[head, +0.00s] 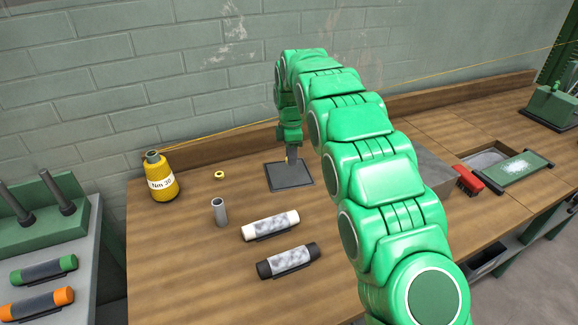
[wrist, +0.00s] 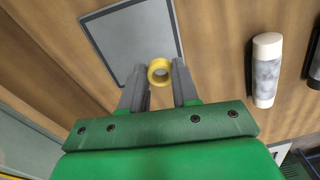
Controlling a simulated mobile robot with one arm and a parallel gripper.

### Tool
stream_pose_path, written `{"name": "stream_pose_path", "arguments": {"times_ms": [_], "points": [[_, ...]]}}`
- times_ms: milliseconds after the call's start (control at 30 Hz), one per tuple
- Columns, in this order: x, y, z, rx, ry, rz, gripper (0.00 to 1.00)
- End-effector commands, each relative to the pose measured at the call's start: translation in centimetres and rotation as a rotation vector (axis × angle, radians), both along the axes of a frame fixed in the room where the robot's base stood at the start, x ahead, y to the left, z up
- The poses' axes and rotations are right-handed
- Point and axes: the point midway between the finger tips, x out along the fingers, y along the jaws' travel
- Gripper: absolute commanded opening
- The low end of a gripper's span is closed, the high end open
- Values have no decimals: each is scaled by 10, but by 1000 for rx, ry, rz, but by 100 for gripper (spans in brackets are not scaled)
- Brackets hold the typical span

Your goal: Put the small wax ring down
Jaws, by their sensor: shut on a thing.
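My gripper (head: 290,155) points down over the flat dark grey mat (head: 292,182) on the wooden bench. The wrist view shows a small yellow wax ring (wrist: 153,73) between the tips of my two grey fingers (wrist: 160,76), with its hole facing the camera. Only a speck of yellow shows at the fingers in the head view. I cannot tell whether the ring touches the mat. A second yellow ring (head: 219,172) lies on the bench left of the mat.
A yellow thread cone (head: 163,185), a grey metal tube (head: 219,212), a white-ended roll (head: 270,226) and a black-ended roll (head: 287,262) stand or lie on the bench. A red brush (head: 468,180) is at the right. Bare wood lies around the mat.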

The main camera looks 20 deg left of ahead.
Motion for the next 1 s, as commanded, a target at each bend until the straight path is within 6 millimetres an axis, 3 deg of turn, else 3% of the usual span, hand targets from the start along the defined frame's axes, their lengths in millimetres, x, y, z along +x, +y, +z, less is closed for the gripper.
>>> {"name": "stream_pose_path", "arguments": {"times_ms": [433,1000], "points": [[27,16,-37,2,-1,-1,2],[33,21,-58,-2,3,0,2]]}}
